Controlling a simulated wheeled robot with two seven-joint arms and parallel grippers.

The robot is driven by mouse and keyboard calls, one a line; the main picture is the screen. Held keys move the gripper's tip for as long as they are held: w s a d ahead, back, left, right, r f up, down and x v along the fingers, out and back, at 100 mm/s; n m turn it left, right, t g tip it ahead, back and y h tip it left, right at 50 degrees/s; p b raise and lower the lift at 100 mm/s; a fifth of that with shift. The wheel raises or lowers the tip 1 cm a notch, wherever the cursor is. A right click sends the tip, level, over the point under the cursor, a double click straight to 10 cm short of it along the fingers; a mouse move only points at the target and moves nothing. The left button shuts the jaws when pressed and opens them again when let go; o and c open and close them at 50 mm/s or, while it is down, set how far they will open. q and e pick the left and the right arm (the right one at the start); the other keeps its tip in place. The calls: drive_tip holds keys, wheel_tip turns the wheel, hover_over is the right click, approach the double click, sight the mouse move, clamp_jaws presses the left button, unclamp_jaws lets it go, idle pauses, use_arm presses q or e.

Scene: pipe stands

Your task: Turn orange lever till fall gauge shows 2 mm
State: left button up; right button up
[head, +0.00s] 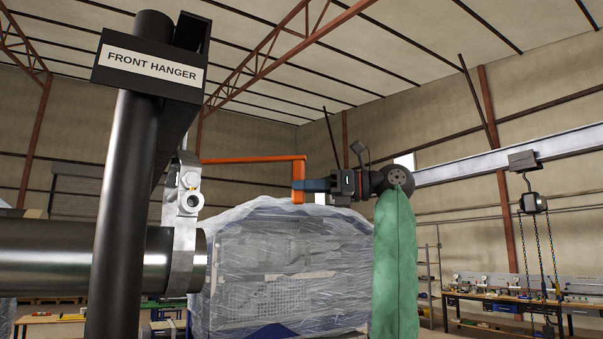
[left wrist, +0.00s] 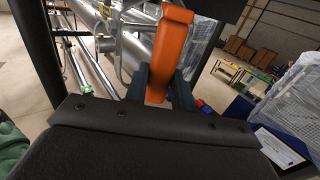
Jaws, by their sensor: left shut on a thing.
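The orange lever (head: 255,159) runs sideways from the silver clamp (head: 184,240) on the pipe, then bends down at its right end. My left gripper (head: 305,185) is shut on that downward end. The left wrist view shows the orange lever (left wrist: 172,40) between the two dark fingers of the left gripper (left wrist: 158,88). The dark horizontal pipe (head: 80,257) passes through the clamp, behind the black post with the "FRONT HANGER" sign (head: 152,66). I cannot make out a fall gauge or a reading in either view. My right gripper is not in view.
A large plastic-wrapped load (head: 285,262) stands behind the lever. A chain hoist (head: 532,203) hangs from a beam at the right, near a long workbench (head: 500,302). The left wrist view shows silver pipes (left wrist: 95,22) and open floor around the workshop.

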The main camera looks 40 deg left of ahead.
use_arm(q)
drive_tip(key=o, duration=0.8)
drive_tip(key=shift+w+a, duration=0.15)
drive_tip(key=b+v, duration=0.3)
drive_tip(key=v, duration=1.2)
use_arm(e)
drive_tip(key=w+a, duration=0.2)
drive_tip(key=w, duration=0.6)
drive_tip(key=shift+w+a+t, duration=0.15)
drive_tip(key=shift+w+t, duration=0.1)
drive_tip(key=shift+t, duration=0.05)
